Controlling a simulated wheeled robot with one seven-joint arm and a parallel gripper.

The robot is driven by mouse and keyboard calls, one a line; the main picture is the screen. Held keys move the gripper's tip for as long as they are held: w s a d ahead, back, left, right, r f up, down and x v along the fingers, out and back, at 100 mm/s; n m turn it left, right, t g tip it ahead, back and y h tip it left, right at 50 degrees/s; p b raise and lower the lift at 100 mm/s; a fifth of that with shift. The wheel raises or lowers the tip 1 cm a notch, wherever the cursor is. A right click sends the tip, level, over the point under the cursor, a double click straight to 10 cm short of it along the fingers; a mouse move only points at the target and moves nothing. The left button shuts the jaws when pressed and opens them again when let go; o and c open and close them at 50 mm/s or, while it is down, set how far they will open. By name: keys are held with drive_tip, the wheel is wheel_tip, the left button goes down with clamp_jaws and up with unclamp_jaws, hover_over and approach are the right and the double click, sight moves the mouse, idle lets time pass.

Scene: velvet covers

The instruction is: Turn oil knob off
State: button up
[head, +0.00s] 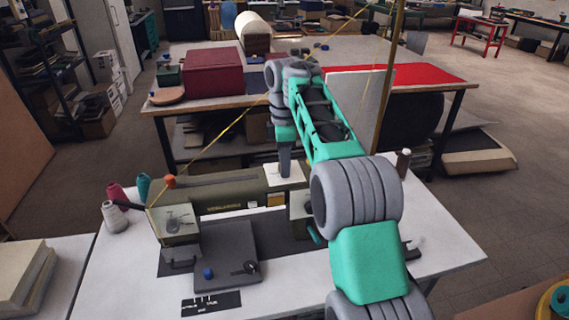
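An olive-green sewing machine (235,192) stands on a white table. A grey plate (228,250) at its front carries a small blue knob (208,273) and a black round knob with a pointer (250,268). An orange cap (170,181) sits on top of the machine's left end. I cannot tell which of these is the oil knob, and its setting is not readable. My gripper (284,172) points down over the machine's top, right of its middle, beside a pale block there. Its fingertips are too small to judge, and contact is unclear.
A black label plate (211,303) lies at the table's front. Thread spools (115,217) stand at the left end. A brown spool (403,162) is at the right. Behind is a workbench with a dark red box (213,72). A thin yellow thread crosses above the machine.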

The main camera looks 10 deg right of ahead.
clamp_jaws()
drive_tip(key=shift+m, duration=0.4)
drive_tip(key=m, duration=0.3)
drive_tip(key=shift+m, duration=0.4)
drive_tip(key=m, duration=0.4)
drive_tip(key=m+p, duration=0.1)
drive_tip(key=m, duration=0.2)
drive_tip(key=m+p, duration=0.2)
drive_tip(key=shift+r+m, duration=0.2)
drive_tip(key=shift+m, duration=0.2)
drive_tip(key=shift+f+m+p, duration=0.15)
drive_tip(key=shift+m+p, duration=0.85)
drive_tip(key=shift+m, duration=0.9)
